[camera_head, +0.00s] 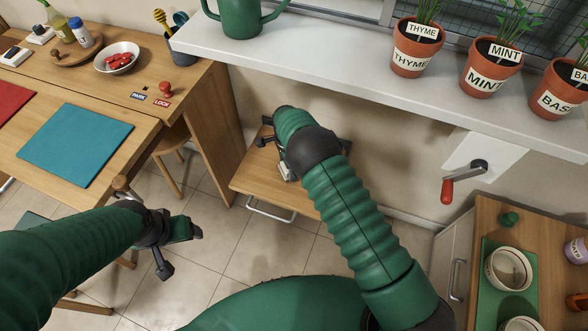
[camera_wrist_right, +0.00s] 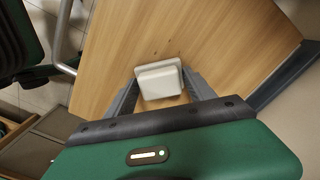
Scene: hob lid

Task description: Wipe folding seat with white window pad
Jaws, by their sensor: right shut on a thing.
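The folding seat (camera_head: 250,180) is a light wooden board folded out from the wall below the white shelf; it fills much of the right wrist view (camera_wrist_right: 215,45). My right gripper (camera_wrist_right: 160,88) is over the seat, shut on the white window pad (camera_wrist_right: 160,80), with one finger on each side of it. In the head view only a bit of the pad (camera_head: 285,172) shows beside my right arm, which hides the rest. The pad is at the seat's surface; I cannot tell whether it touches. My left gripper (camera_head: 182,252) is open and empty above the tiled floor, left of the seat.
The white shelf (camera_head: 340,55) with a green watering can and herb pots overhangs the seat's back. A wooden desk (camera_head: 40,175) with a teal mat stands left. A red-handled crank (camera_head: 462,180) is on the wall right. A cabinet (camera_head: 465,230) with cups stands lower right.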

